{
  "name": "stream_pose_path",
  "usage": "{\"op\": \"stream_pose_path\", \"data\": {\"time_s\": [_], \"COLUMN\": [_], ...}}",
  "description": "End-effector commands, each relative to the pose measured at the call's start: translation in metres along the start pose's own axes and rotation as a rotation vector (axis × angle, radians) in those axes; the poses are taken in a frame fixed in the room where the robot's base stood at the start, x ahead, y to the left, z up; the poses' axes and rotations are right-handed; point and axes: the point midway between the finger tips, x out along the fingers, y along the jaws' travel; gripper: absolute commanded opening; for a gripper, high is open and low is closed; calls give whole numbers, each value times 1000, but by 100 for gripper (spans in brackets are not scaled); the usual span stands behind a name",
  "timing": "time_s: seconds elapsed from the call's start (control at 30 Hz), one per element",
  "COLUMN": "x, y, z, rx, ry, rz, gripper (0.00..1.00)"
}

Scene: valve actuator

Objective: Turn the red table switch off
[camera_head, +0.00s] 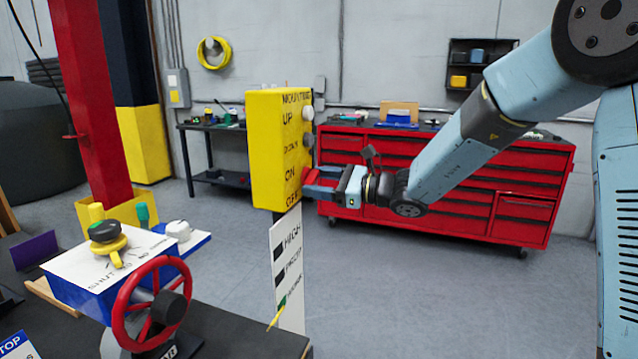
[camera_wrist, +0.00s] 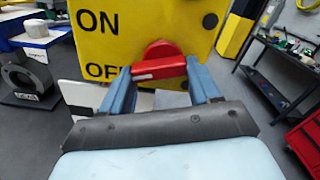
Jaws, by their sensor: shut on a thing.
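The red switch (camera_wrist: 158,68) is on the face of the yellow control box (camera_wrist: 125,30), beside the printed words ON and OFF. In the wrist view its handle lies almost level, tilted slightly, between ON and OFF in height. My gripper (camera_wrist: 159,72) has its two blue fingers on either end of the handle and is shut on it. In the head view the yellow box (camera_head: 268,150) stands at the middle, and my gripper (camera_head: 318,183) reaches its right side from the right. There the red switch is mostly hidden by the fingers.
White and dark knobs (camera_head: 308,113) sit higher on the box. A white panel (camera_head: 287,270) with labels stands below it. A red handwheel (camera_head: 150,303) and a blue box with a yellow-handled valve (camera_head: 108,240) are at left. A red tool cabinet (camera_head: 450,185) stands behind my arm.

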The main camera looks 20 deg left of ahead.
Motion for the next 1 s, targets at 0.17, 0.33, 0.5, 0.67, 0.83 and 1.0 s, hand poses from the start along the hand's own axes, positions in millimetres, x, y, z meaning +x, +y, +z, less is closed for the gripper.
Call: {"op": "stream_pose_path", "data": {"time_s": [0.17,0.33,0.5,0.67,0.83,1.0], "x": [-1,-1,-1,-1,-1,-1], "y": [0,-1,-1,-1,-1,-1], "z": [-4,-4,-5,-5,-5,-5], "rx": [-135,-237,-305,-338,-349,-349], "ry": [6,6,6,6,6,6], "rz": [0,1,1,2,2,3], "gripper": [31,31,31,31,31,31]}}
